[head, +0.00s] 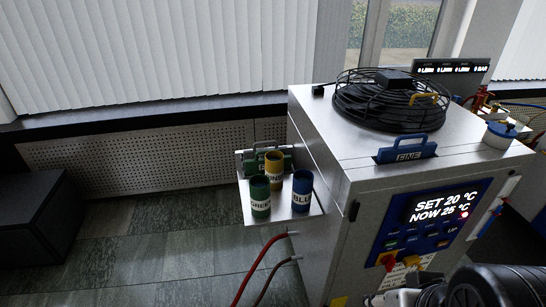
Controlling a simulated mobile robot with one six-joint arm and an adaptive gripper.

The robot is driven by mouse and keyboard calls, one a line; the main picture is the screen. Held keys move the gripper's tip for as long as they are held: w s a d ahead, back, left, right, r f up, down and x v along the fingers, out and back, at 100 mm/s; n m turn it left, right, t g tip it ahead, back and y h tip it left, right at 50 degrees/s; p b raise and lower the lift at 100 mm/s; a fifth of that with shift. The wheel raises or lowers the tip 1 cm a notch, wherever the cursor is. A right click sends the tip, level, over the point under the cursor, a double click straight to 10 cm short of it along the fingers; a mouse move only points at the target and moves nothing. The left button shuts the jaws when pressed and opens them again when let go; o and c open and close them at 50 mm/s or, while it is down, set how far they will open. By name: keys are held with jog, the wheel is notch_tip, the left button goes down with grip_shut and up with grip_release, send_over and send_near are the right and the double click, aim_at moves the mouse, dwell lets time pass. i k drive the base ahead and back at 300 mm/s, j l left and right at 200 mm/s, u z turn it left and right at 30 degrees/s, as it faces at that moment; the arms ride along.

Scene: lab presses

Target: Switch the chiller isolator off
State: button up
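The chiller (345,210) is a pale metal cabinet with a blue control panel (418,222) on its front, reading SET 20 °C and NOW 25 °C. A small red light glows beside the lower reading. Low on the panel is a red handle on yellow (388,261), which looks like the isolator; its exact angle is too small to tell. A second yellow part (412,262) sits to its right. Dark parts of my arm (500,286) fill the bottom right corner, in front of the lower chiller front. My gripper's fingers cannot be made out there.
A side shelf (287,213) holds green, yellow and blue cups. A coiled black cable in a wire basket (390,103), a blue FINE handle piece (406,150) and a white pot (500,136) stand on top. Red hoses (262,262) run down at left.

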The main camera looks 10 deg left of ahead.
aim_at(389, 261)
jog(key=i+j+z, duration=0.15)
jog(key=j, duration=0.6)
jog(key=i+j+z, duration=0.1)
jog(key=j, duration=0.7)
jog(key=j+z, duration=0.15)
jog(key=j, duration=0.6)
jog(key=k+l+z, duration=0.1)
jog(key=l+z, duration=0.7)
jog(key=z, duration=0.2)
jog(key=i+z, duration=0.15)
jog(key=z, duration=0.15)
